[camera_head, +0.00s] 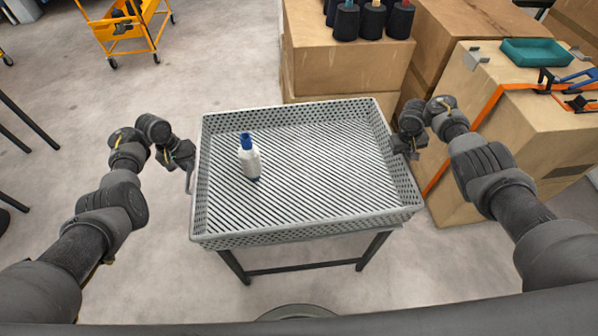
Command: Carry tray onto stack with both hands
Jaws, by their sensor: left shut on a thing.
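The grey perforated tray (306,228) is in the middle of the head view, level, with a slatted floor. A white bottle with a blue cap (250,161) stands in its left part. My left gripper (189,176) is at the tray's left rim and shut on it. My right gripper (408,150) is at the tray's right rim; its fingers are too small and dark to show whether they are closed. A dark-legged stand (300,270) shows under the tray's front edge; whether the tray touches it is hidden. No stack of trays can be made out.
Cardboard boxes (345,68) stand behind the tray, with several dark spools (372,20) on top. More boxes (533,135) at the right carry a teal bin (540,52) and tools. An orange cart (127,25) is far left.

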